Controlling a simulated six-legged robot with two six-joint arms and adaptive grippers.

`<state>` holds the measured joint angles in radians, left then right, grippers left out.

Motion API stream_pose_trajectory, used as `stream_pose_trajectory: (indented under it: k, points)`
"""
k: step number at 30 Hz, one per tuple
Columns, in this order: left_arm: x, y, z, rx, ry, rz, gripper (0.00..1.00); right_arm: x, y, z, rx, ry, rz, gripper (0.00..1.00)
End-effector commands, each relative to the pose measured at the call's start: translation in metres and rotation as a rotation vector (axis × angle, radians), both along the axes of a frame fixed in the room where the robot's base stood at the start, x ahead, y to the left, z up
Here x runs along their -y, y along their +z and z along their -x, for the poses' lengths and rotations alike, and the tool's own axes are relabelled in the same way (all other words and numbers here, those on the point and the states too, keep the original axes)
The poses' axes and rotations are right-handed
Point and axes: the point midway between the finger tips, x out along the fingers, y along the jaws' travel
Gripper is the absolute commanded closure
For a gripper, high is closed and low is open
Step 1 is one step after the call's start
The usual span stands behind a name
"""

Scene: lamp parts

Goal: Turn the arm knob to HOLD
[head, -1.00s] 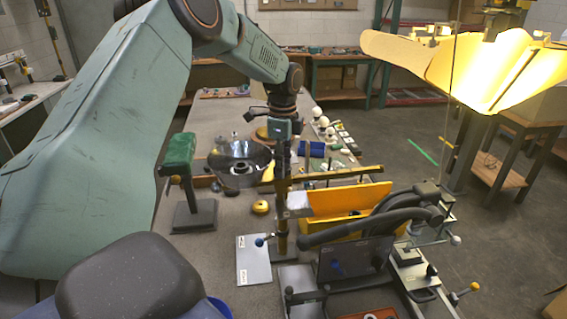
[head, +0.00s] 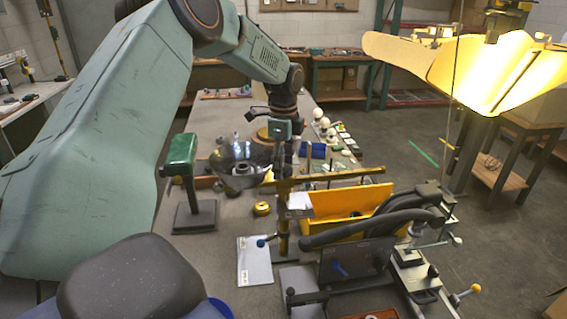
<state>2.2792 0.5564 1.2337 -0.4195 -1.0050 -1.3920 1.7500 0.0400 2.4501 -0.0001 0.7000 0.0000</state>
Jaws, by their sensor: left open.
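My left gripper (head: 285,158) hangs from the wrist of the green arm, above the bench near the upright brass post (head: 283,225). It is open, and its fingers are small and dark against the clutter. A brass bar (head: 335,176) runs right from near the top of the post. A small blue knob (head: 262,242) sits at the left of the post, low down. Another blue knob (head: 340,269) is on the front of a dark box at the right. I cannot tell which is the arm knob, and no HOLD mark is readable. My right gripper is not in view.
A dark shiny bowl-shaped shade (head: 232,178) lies left of the gripper. A green-topped stand (head: 182,155) is farther left. A yellow bin (head: 365,203) and black curved tubes (head: 350,233) crowd the right. A white card (head: 254,262) lies before the post.

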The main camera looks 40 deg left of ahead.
Motion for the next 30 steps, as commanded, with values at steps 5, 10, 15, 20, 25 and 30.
stream_pose_trajectory:
  k: [5, 10, 15, 20, 25, 30]
  points:
    - [0.0, 0.001, 0.0, -0.001, 0.0, 0.0, 0.37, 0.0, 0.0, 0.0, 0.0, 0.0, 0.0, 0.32]
    - [0.0, 0.018, -0.001, 0.002, 0.0, 0.0, 0.37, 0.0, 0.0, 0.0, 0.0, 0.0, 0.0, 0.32]
    - [0.0, 0.053, 0.0, 0.003, 0.0, 0.0, 0.37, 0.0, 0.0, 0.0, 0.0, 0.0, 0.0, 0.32]
    - [0.0, 0.085, 0.0, 0.003, 0.0, 0.0, 0.37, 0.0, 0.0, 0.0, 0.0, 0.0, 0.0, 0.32]
    - [0.0, 0.108, 0.0, 0.001, 0.001, 0.0, 0.37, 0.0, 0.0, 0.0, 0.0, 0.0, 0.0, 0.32]
    - [0.0, 0.119, 0.001, 0.0, 0.0, 0.0, 0.37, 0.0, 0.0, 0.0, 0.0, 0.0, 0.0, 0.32]
